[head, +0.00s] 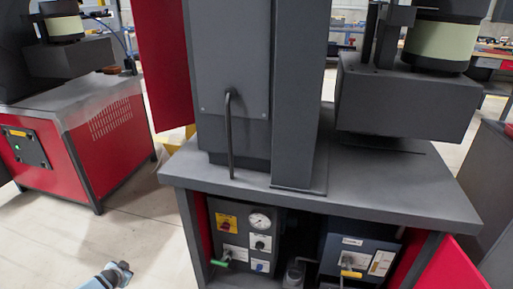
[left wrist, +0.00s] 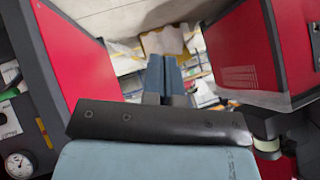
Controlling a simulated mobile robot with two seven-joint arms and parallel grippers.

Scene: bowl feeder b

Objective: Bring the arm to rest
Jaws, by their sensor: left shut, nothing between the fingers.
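My left gripper (left wrist: 163,78) shows in the left wrist view, its two blue-grey fingers side by side, shut and empty. It is clear of the things around it, with red panels on both sides and a cluttered background beyond. In the head view a small light-blue part of my arm (head: 108,276) shows at the bottom left, over the floor and in front of the workstation. I cannot tell which part of the arm it is. My right gripper is in neither view.
The grey machine table (head: 420,190) fills the middle and right, with a bent handle (head: 229,130) above and a control panel (head: 245,240) below. A red cabinet (head: 100,140) stands at the left. An open red door (head: 455,268) juts out at lower right. Floor (head: 130,225) between is clear.

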